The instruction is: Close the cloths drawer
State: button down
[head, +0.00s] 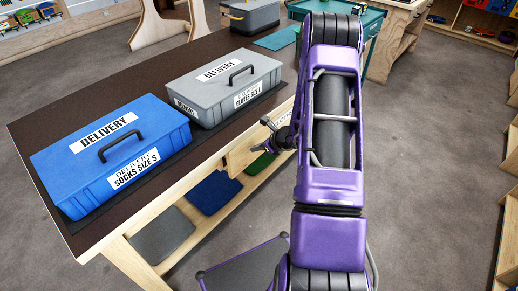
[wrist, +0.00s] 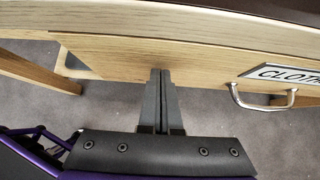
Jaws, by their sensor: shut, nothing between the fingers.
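The cloths drawer's pale wooden front (wrist: 115,55) runs across the upper wrist view under the table edge. Its white label (wrist: 284,73), partly cut off at the right, and metal bar handle (wrist: 262,105) are on the right. My gripper (wrist: 160,73) is shut and empty, its fingertips at the drawer front, left of the handle. I cannot tell whether they touch it. In the head view, a pale wooden piece of the drawer (head: 242,150) shows below the tabletop edge, partly hidden by my arm. How far it stands out is unclear.
On the dark tabletop (head: 150,82) stand a blue delivery box (head: 75,155) and a grey delivery box (head: 207,99). Folded blue cloth (head: 213,192) and grey cloth (head: 162,236) lie on the lower shelf. Open floor (head: 430,170) is on the right.

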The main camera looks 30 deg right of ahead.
aim_at(251, 139)
jog(key=w, duration=0.1)
jog(key=w+a, duration=0.1)
jog(key=w+b, duration=0.1)
jog(key=w, duration=0.1)
jog(key=shift+w+a, duration=0.1)
jog(key=shift+a, duration=0.3)
jog(key=shift+w+a+r, duration=0.1)
jog(key=shift+w, duration=0.1)
jog(key=shift+r, duration=0.1)
